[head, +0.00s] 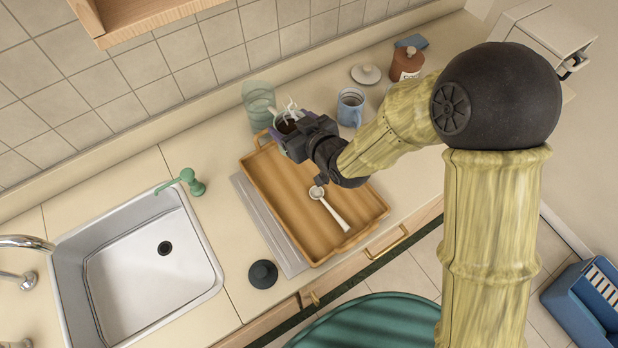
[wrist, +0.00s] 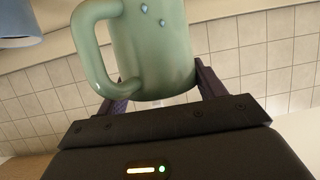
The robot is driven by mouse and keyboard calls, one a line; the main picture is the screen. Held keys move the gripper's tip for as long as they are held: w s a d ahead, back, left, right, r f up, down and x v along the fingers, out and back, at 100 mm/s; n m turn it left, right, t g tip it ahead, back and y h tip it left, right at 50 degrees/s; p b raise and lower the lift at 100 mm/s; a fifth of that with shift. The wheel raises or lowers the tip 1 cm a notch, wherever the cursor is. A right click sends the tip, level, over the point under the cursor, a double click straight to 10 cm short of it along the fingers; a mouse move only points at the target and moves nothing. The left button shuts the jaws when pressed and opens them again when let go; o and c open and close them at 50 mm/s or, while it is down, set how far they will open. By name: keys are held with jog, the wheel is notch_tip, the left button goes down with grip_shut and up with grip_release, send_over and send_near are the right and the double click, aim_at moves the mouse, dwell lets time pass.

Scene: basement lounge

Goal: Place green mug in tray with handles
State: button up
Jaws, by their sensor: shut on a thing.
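The green mug (wrist: 152,45) fills the top of the wrist view, its handle to the left and small pale drop-shaped marks on its side. My gripper (wrist: 160,92) is shut on it, with a dark finger on either side. In the head view the mug (head: 286,127) shows only in part, with a dark inside, beyond my gripper (head: 291,138). The wooden tray with handles (head: 355,230) lies on the counter below my wrist. The mug is near the tray's far-left end; its height above the counter cannot be told.
A white spoon (head: 330,208) lies in the tray. A clear green tumbler (head: 258,103) stands close behind the mug. A blue-grey mug (head: 351,108), a brown jar (head: 406,64) and a white lid (head: 366,74) stand further right. A sink (head: 150,268) is at left.

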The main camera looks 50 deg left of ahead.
jog(key=shift+f+p, duration=0.8)
jog(key=shift+f, duration=2)
jog(key=shift+a+f+p, duration=0.1)
jog(key=shift+f+p, duration=0.55)
jog(key=shift+f, duration=1.4)
jog(key=shift+f+b, duration=0.25)
jog(key=shift+b, duration=0.05)
jog(key=o, duration=1.3)
jog(key=shift+o, duration=0.2)
jog(key=shift+s, duration=0.1)
jog(key=shift+r, duration=0.15)
